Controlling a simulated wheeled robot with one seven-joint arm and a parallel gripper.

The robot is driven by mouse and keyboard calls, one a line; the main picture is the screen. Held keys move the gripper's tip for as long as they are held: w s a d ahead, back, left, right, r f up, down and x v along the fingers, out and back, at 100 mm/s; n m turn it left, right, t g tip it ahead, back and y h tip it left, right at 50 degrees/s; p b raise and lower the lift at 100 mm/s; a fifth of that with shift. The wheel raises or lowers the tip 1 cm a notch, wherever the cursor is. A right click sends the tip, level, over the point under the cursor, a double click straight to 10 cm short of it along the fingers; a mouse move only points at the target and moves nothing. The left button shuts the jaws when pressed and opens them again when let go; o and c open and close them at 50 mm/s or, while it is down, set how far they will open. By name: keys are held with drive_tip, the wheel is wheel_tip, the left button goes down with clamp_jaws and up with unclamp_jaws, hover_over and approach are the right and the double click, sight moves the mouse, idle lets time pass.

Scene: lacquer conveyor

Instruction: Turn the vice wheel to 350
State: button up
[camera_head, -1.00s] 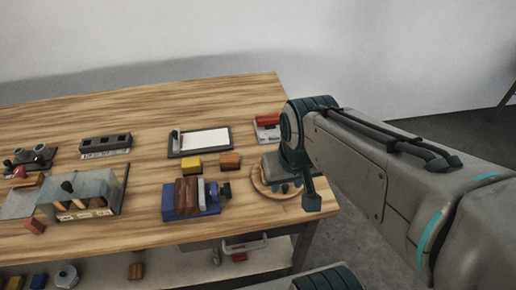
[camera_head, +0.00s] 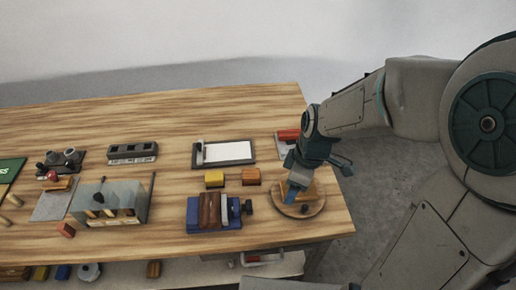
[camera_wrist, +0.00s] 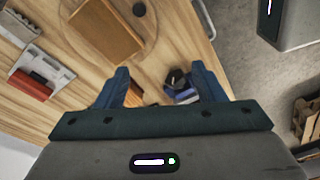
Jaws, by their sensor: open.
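The vice (camera_head: 205,222) has a blue base with brown blocks and a grey jaw, and sits near the table's front edge in the head view. Its dark wheel (camera_head: 249,207) sticks out on the right side. My gripper (camera_head: 291,192) points down over the round wooden board, to the right of the wheel and apart from it. In the wrist view the two blue fingers of my gripper (camera_wrist: 158,76) are spread with nothing held. A dark round part with blue beside it shows between them; I cannot tell whether it is the vice.
The round wooden board (camera_head: 303,211) lies right of the vice. A yellow block (camera_head: 214,180) and an orange-brown block (camera_head: 251,176) lie behind the vice. A clipboard (camera_head: 223,162) lies farther back. A grey box (camera_head: 120,201) stands to the left. The table's back is clear.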

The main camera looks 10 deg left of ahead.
sight(251, 203)
drive_tip(key=w+a+r+n+y+p, duration=0.1)
drive_tip(key=a+n+y+p, duration=0.15)
drive_tip(key=a+n, duration=0.35)
drive_tip(key=shift+g, duration=0.4)
drive_tip(key=b+x, duration=0.1)
drive_tip(key=x, duration=1.2)
drive_tip(key=shift+a+f+b, duration=0.3)
drive_tip(key=shift+f+b, duration=0.05)
drive_tip(key=shift+b, duration=0.05)
drive_tip(key=c, duration=1)
